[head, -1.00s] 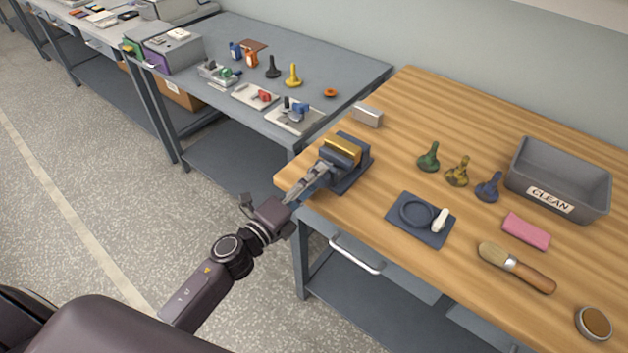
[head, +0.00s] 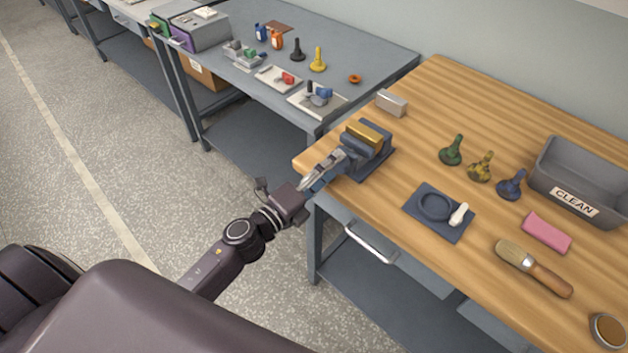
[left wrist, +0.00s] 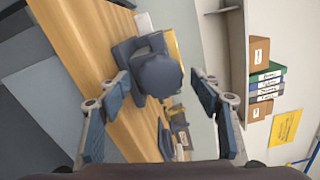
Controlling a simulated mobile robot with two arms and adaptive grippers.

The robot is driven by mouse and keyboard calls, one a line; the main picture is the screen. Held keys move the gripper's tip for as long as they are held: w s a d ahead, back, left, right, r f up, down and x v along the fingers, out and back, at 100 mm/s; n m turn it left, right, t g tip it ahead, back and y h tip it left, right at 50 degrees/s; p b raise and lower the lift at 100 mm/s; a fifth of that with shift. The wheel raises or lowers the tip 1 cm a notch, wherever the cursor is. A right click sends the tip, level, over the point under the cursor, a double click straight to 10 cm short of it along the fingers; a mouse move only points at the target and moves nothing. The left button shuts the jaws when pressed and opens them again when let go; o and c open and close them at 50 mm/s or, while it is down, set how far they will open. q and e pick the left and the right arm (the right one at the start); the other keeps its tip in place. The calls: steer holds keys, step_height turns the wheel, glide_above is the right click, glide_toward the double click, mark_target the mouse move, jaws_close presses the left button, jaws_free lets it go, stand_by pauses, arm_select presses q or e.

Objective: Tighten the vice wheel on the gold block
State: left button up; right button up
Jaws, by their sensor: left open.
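The vice (head: 377,158) is dark blue-grey and stands at the left corner of the wooden bench. The gold block (head: 365,133) sits in the top of the vice, between its jaws. My left gripper (head: 338,168) is in front of the vice at its near left side, with fingers pointing at it. In the left wrist view my left gripper (left wrist: 162,92) is open. The dark round vice wheel (left wrist: 158,75) shows between its fingers, with a gap on both sides. The gold block (left wrist: 174,50) is partly hidden behind the wheel. My right gripper is not in view.
A small metal block (head: 391,102) lies behind the vice. A dark tray (head: 420,219) with a ring and a white piece lies to the right. Several coloured bobbin-like pieces, a brush (head: 535,268) and the CLEAN bin (head: 550,182) stand farther right. A grey bench (head: 365,60) adjoins.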

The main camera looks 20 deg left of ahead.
arm_select(q)
steer(key=v, duration=1.1)
